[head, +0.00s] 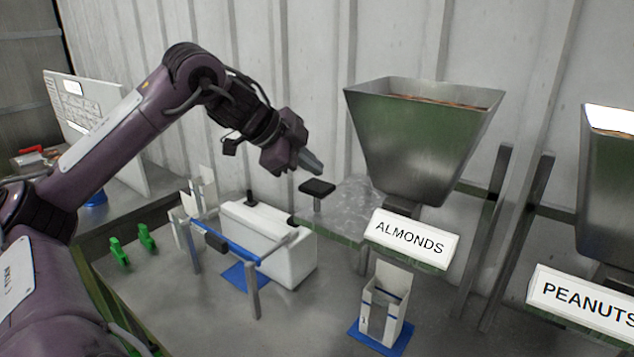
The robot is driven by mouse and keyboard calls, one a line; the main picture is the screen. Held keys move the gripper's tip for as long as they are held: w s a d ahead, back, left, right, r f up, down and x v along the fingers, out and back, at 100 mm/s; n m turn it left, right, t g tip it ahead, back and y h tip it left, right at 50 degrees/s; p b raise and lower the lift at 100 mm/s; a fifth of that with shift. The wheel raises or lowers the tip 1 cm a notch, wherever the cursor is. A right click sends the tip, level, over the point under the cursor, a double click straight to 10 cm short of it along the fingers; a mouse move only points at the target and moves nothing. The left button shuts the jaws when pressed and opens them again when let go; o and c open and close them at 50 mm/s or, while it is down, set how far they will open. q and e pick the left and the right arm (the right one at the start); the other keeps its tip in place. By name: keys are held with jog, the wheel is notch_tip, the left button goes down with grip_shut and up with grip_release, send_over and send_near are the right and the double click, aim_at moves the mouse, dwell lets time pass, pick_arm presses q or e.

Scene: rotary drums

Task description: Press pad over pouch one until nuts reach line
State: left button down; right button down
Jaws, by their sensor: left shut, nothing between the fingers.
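A dark pad (317,187) on a short post stands at the left of the almonds hopper (424,135). My left gripper (317,168) is shut and empty, just above the pad, with its fingertips pointing down toward it; I cannot tell whether they touch. An open white pouch (385,305) with a blue band stands upright on a blue mat (363,336) below the ALMONDS sign (410,239). The level of nuts inside it cannot be made out. My right gripper is not in view.
A second hopper with a PEANUTS sign (586,303) is at the right edge. A white box-shaped machine (270,243) with a blue bar stands left of the pouch. Green clips (120,252) lie further left. Grey posts stand behind the signs.

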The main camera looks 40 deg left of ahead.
aim_at(311, 186)
pick_arm(q)
jog(key=shift+r+p, duration=2)
jog(key=shift+r, duration=0.35)
jog(key=shift+f, duration=0.1)
